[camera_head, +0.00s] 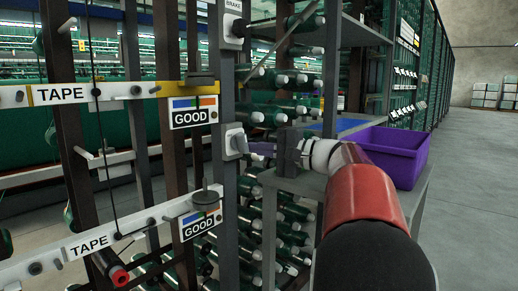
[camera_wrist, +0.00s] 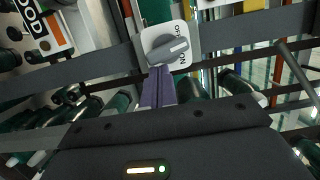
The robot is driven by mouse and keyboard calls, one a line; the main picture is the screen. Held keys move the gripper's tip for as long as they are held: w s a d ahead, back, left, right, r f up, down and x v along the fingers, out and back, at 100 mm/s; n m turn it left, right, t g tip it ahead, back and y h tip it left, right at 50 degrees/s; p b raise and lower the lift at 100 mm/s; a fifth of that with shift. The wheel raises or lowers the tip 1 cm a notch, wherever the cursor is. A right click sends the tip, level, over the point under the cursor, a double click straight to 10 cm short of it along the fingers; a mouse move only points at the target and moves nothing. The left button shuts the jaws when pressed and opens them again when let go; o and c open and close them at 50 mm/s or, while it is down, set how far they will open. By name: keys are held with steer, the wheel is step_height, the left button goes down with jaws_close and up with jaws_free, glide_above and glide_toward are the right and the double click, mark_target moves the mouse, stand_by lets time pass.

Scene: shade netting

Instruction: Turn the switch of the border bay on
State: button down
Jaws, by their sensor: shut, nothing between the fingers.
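A rotary switch (camera_head: 236,141) with a white plate sits on a grey upright post. In the wrist view its grey knob (camera_wrist: 168,50) lies aslant, with its right end higher. "ON" is printed at the plate's lower right and another marking stands above it, partly unreadable. No border bay label is readable. My gripper (camera_head: 250,147) is at the right of this switch in the head view. Its purple fingers (camera_wrist: 159,71) are shut and empty, with tips at the knob's lower left edge in the wrist view. I cannot tell whether they touch it.
Another switch (camera_head: 233,27), its plate partly reading "RAKE", is higher on the post. "GOOD" signs (camera_head: 194,112) and "TAPE" bars (camera_head: 60,93) are at left. A purple bin (camera_head: 399,157) stands on a grey shelf behind my arm. The floor (camera_head: 475,180) at right is clear.

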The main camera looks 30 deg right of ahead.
steer(key=shift+s+a+f+m+t, duration=0.1)
steer(key=shift+a+f+m+t, duration=0.1)
steer(key=shift+m, duration=0.6)
steer(key=shift+a+f+m+t, duration=0.1)
steer(key=shift+f+m+t, duration=0.1)
steer(key=shift+m, duration=0.6)
stand_by(1.0)
steer(key=shift+s+a+f+m+t+p, duration=0.1)
steer(key=shift+m+t+p, duration=0.05)
steer(key=shift+m, duration=0.45)
steer(key=shift+w+a+f+m+t+p, duration=0.1)
steer(key=shift+m+p, duration=0.05)
steer(key=shift+m, duration=0.45)
steer(key=shift+s+a+f+m+t+p, duration=0.1)
steer(key=shift+m+t+p, duration=0.05)
steer(key=shift+m, duration=0.45)
stand_by(2.3)
steer(key=shift+r, duration=0.1)
step_height(320, 180, up, 20)
steer(key=p, duration=0.5)
